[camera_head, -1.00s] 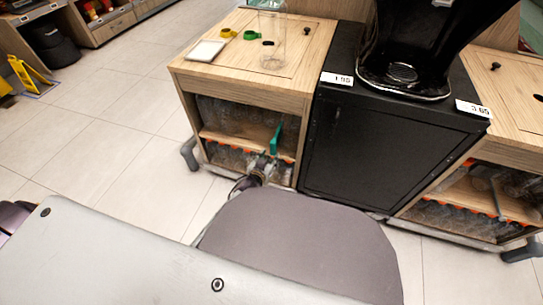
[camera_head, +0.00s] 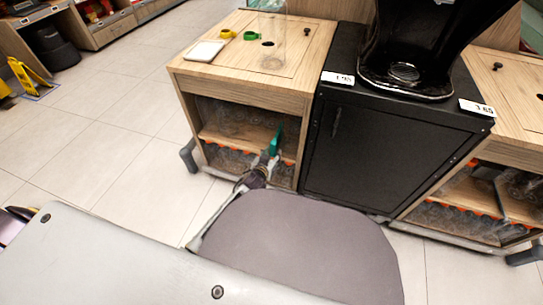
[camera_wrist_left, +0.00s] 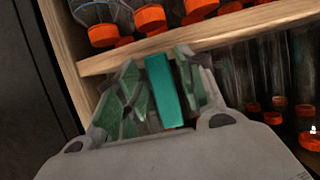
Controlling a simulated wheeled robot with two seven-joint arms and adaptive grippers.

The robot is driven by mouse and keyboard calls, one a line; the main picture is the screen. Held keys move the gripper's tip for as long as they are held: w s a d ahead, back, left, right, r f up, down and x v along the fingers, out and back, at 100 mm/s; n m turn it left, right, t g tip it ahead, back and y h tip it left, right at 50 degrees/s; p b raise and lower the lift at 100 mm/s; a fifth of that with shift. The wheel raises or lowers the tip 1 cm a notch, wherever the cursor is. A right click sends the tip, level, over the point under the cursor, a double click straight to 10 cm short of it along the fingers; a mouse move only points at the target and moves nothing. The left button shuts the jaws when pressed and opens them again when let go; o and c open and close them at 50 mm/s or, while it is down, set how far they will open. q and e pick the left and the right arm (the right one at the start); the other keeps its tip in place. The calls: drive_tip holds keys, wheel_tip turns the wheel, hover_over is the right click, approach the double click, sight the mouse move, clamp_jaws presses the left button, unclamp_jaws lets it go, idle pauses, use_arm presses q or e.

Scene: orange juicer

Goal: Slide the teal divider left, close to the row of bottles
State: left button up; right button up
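The teal divider (camera_head: 275,141) stands in the open front of the left wooden cabinet, at the right side near the black cabinet. It also shows in the left wrist view (camera_wrist_left: 163,92) as an upright teal slab. My left gripper (camera_head: 266,163) reaches into the cabinet front. In the wrist view its two green-padded fingers (camera_wrist_left: 158,88) stand on either side of the divider, with a small gap seen at the left finger; contact at the right one is unclear. Bottles with orange caps (camera_head: 228,160) lie in the lower compartment. My right gripper is not in view.
A black cabinet (camera_head: 385,145) stands right beside the wooden cabinet (camera_head: 240,91). The wrist view shows a wooden shelf edge (camera_wrist_left: 215,33) close to the fingers and orange-capped bottles (camera_wrist_left: 140,18) near it. Open tiled floor (camera_head: 100,140) lies to the left.

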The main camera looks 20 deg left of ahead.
use_arm(q)
clamp_jaws()
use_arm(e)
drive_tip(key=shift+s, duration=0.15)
use_arm(q)
drive_tip(key=shift+a, duration=0.1)
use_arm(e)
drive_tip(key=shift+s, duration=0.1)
use_arm(q)
drive_tip(key=a+p, duration=0.2)
drive_tip(key=a, duration=0.4)
drive_tip(key=a+p, duration=0.3)
drive_tip(key=a, duration=0.3)
drive_tip(key=a+p, duration=0.3)
drive_tip(key=a, duration=0.4)
drive_tip(key=shift+w, duration=0.35)
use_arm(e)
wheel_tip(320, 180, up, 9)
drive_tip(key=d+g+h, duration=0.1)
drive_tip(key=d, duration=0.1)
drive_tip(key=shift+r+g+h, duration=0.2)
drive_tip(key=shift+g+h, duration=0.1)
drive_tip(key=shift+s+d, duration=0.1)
use_arm(q)
drive_tip(key=shift+o, duration=1.1)
unclamp_jaws()
drive_tip(key=shift+s+d, duration=0.1)
drive_tip(key=shift+s, duration=0.1)
